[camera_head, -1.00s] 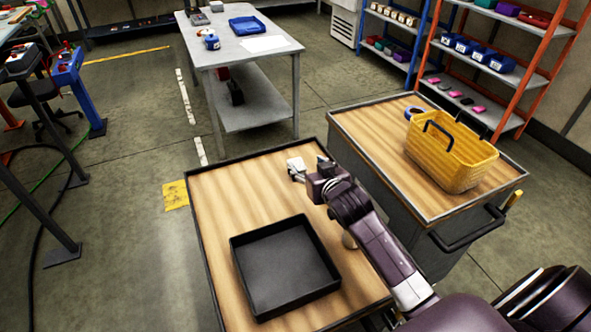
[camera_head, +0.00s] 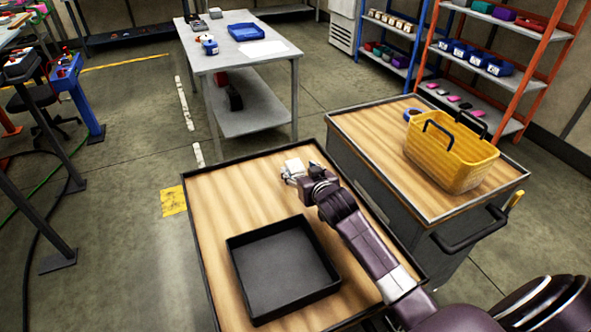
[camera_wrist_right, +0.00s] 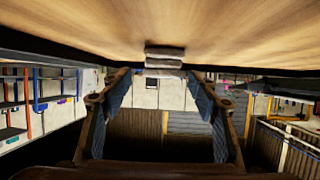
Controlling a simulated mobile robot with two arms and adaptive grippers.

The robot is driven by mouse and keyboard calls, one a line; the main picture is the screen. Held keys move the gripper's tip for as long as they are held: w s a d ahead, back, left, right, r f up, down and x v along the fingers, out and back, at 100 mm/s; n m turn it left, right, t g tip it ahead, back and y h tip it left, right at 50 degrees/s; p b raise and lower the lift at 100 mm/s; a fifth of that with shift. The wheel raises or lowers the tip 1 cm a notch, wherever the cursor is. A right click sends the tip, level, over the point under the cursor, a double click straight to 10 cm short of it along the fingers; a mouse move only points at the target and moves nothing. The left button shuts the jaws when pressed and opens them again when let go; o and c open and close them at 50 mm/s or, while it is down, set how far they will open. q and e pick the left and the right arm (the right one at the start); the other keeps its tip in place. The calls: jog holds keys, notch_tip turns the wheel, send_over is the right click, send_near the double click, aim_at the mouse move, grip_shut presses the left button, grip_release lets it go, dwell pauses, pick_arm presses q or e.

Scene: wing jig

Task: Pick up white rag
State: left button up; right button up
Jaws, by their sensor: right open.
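The white rag (camera_head: 293,164) is a small folded stack near the far edge of the near wooden-topped cart (camera_head: 232,200). In the right wrist view, which looks upside down, the rag (camera_wrist_right: 164,56) appears as a layered grey-white block against the wooden surface. My right gripper (camera_head: 297,174) is low over the cart, just on the near side of the rag. In the wrist view its two fingers (camera_wrist_right: 161,88) are spread wide, with the rag ahead between their tips and nothing held. My left gripper is out of view.
A black open tray (camera_head: 284,270) sits on the near part of the same cart. A grey table (camera_head: 214,58) stands behind. The cart's left side is clear.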

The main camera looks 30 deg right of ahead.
aim_at(296, 167)
jog(key=shift+x, duration=1.8)
jog(key=shift+a, duration=0.1)
jog(key=shift+r, duration=0.1)
jog(key=c, duration=1.2)
jog(key=shift+c, duration=0.2)
